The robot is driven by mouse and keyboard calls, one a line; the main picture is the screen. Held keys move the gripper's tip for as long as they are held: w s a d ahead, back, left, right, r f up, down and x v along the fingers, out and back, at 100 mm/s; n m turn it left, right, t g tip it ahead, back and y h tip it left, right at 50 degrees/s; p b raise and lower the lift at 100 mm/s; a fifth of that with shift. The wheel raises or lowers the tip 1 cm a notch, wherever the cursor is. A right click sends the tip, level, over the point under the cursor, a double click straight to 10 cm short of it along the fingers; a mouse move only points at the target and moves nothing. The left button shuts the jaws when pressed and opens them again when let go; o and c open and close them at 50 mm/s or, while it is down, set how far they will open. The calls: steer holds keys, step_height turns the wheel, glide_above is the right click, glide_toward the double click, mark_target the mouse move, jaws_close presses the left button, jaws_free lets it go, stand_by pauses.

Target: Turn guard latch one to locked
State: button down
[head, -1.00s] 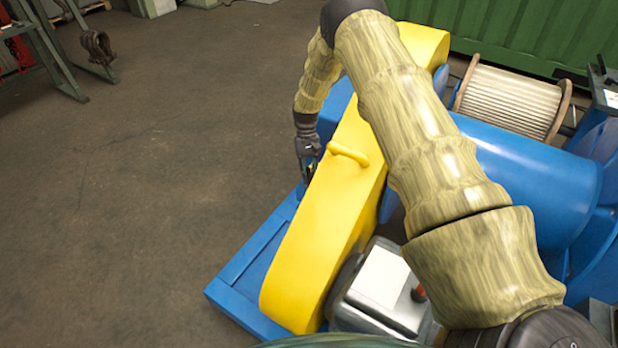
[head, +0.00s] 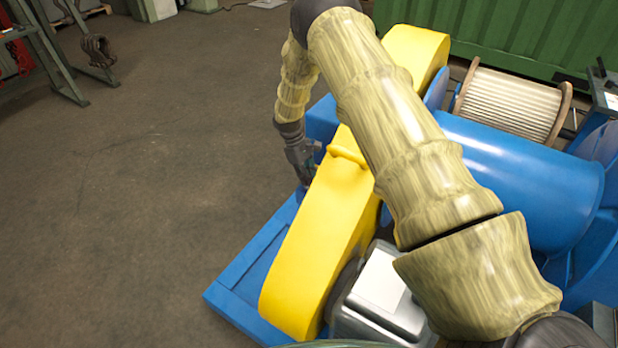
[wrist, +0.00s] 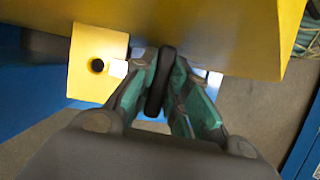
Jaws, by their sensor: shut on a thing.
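The yellow chain guard (head: 325,220) lies along the blue machine. My gripper (head: 308,172) is at the guard's left side in the head view, where its fingertips are partly hidden. In the wrist view, my gripper (wrist: 162,92) is shut on a dark, narrow latch handle (wrist: 160,80), with a green-lined finger on each side. The handle stands nearly upright in that view, just below the yellow guard edge (wrist: 200,30). A yellow tab with a round hole (wrist: 98,62) is to its left, apart from the handle. I cannot tell which latch this is or its marked position.
The blue base frame (head: 232,290) runs beneath the guard. A blue drum (head: 520,180) and a cable reel (head: 512,102) are to the right. A grey motor box (head: 385,300) is near the front. Open floor (head: 150,200) lies to the left.

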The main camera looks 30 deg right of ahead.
steer(key=shift+n, duration=0.4)
steer(key=c, duration=1.4)
jaws_free()
steer(key=v, duration=1.2)
steer(key=shift+s+a, duration=0.1)
steer(key=shift+a, duration=0.05)
